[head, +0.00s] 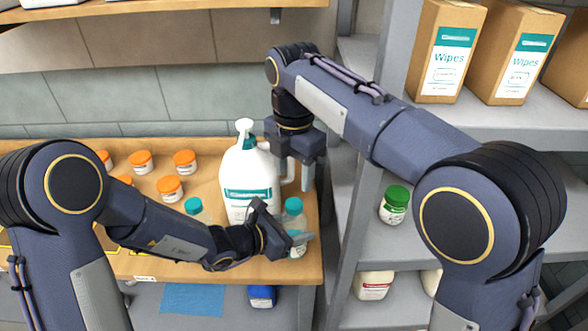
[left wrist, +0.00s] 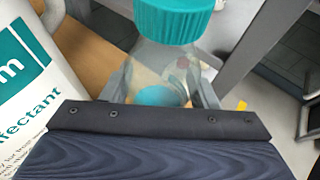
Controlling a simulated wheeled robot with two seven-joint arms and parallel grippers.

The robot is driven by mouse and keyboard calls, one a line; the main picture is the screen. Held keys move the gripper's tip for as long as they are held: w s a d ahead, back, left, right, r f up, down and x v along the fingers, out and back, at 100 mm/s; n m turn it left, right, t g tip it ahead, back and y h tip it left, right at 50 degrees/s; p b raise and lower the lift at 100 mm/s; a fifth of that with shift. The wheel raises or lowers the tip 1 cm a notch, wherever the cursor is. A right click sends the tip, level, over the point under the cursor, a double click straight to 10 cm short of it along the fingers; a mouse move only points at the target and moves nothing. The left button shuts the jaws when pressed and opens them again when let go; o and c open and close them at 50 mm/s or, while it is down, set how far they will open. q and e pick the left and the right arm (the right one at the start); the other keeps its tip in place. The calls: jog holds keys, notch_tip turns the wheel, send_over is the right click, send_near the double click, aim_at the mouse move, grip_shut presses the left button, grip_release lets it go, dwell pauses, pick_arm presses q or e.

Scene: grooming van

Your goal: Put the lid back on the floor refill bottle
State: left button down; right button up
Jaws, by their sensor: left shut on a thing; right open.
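A small clear bottle (head: 295,222) with a teal cap (head: 293,204) stands upright at the bench's right front. My left gripper (head: 297,240) is shut on this bottle, below its cap. In the left wrist view the clear bottle (left wrist: 165,60) is between the fingers, with the teal cap (left wrist: 172,20) on top; something teal shows low in or through it. I see no label naming it the floor refill. My right gripper (head: 297,176) is open, pointing down behind the bottle, beside the white jug. A teal lid (head: 193,205) shows further left, partly hidden by my left arm.
A large white pump jug (head: 238,178) stands just left of the held bottle. Several orange-lidded jars (head: 184,160) are on the bench (head: 220,148) at left. A grey shelf rack (head: 350,215) stands close on the right, holding a green-lidded jar (head: 395,203) and wipes boxes (head: 447,50).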

aim_at(294, 203)
jog(key=shift+f, duration=4)
jog(key=shift+c, duration=0.2)
